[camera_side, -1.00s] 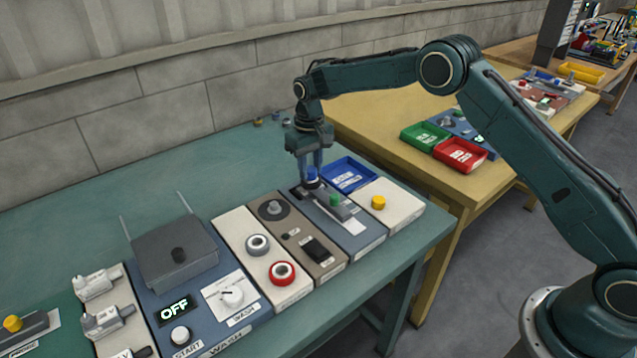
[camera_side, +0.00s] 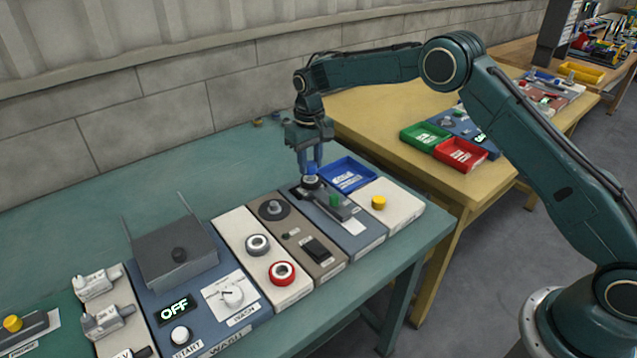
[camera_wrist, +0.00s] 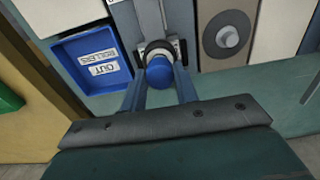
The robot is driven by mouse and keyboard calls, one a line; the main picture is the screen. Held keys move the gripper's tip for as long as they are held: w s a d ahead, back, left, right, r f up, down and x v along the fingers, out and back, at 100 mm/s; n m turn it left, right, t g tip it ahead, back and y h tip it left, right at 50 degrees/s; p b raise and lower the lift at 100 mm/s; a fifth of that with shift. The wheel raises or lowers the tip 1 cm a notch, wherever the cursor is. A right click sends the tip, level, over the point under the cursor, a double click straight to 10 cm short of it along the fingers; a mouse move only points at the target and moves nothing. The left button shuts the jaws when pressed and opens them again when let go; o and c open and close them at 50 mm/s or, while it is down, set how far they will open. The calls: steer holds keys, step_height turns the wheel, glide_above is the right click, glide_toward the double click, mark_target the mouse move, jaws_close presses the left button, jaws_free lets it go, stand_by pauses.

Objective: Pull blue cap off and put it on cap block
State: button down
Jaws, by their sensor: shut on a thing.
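The blue cap (camera_wrist: 160,73) is between the fingers of my gripper (camera_wrist: 162,85) in the wrist view. My gripper (camera_side: 310,168) is shut on it, and in the side view the cap (camera_side: 310,169) sits just above a dark round fitting with a pale top (camera_side: 311,182). That fitting (camera_wrist: 157,47) also shows in the wrist view, directly behind the cap. A dark block with a green cap (camera_side: 334,200) lies on the same blue-grey panel, in front of the fitting. I cannot tell whether that is the cap block.
A blue tray (camera_side: 346,174) lies close to the right of my gripper. A white panel with a yellow knob (camera_side: 378,202) is in front of it. A tan panel with a grey dial (camera_side: 272,209) is on the left.

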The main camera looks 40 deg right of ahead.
steer(key=shift+r, duration=1.6)
stand_by(0.8)
steer(key=shift+s+d+r, duration=0.2)
steer(key=shift+d+r, duration=0.1)
steer(key=s+d+r, duration=0.5)
steer(key=s+d, duration=0.1)
steer(key=s, duration=0.2)
steer(key=s+d+r, duration=0.5)
steer(key=s+d, duration=0.1)
steer(key=s, duration=0.3)
steer(key=shift+d, duration=0.2)
steer(key=shift+s, duration=0.1)
glide_above(395, 206)
step_height(395, 206, down, 16)
steer(key=shift+r, duration=0.15)
steer(key=shift+f, duration=2.15)
